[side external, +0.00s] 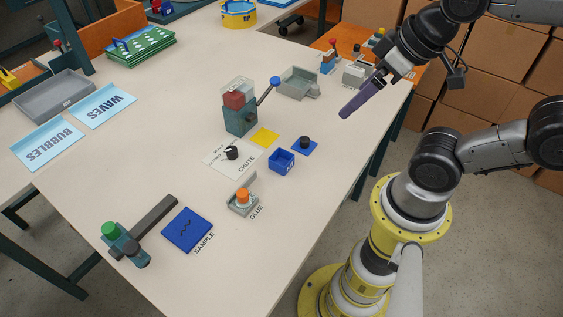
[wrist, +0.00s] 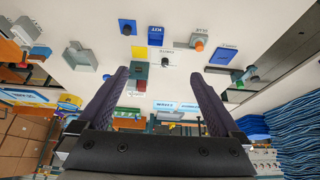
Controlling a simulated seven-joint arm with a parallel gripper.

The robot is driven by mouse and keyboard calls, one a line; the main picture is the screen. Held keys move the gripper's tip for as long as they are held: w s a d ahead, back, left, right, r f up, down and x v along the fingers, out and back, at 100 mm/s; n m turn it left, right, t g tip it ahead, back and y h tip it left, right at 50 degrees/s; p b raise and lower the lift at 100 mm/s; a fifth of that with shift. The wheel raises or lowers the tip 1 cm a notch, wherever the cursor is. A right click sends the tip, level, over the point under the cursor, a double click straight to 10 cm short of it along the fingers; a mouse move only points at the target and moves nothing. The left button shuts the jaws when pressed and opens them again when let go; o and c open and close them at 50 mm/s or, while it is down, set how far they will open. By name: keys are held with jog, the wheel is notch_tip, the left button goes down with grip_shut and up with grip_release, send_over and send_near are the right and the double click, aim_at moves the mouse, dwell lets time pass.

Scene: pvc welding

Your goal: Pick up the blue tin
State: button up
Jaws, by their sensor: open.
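A small blue open-topped box, the best match for the blue tin (side external: 281,162), stands on the table near the CHUTE sheet. It shows in the wrist view (wrist: 155,36) at the top middle with white lettering. My gripper (side external: 346,112) has long purple fingers and hangs above the table's right side, up and right of the box and well apart from it. In the wrist view my gripper (wrist: 160,73) is open, with nothing held between its fingers. In the side view the two fingers overlap.
A black knob on a blue pad (side external: 305,146) stands right beside the box. A teal press with a red block (side external: 239,110) and lever stands behind. An orange-capped glue holder (side external: 243,198) is in front, and a blue SAMPLE pad (side external: 187,230) lies front left. The table's right edge is near.

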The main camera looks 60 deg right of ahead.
jog(key=n, duration=0.2)
jog(key=n+g, duration=0.6)
jog(key=n, duration=1)
send_over(281, 158)
jog(key=s+a, duration=0.2)
jog(key=a, duration=0.1)
jog(key=f, duration=2.4)
jog(key=shift+w+d, duration=0.1)
jog(key=shift+w, duration=0.1)
jog(key=shift+d+f, duration=0.15)
jog(key=shift+f, duration=1.3)
jog(key=shift+d+f, duration=0.15)
jog(key=shift+f, duration=1.25)
jog(key=shift+c, duration=0.2)
jog(key=c, duration=1.3)
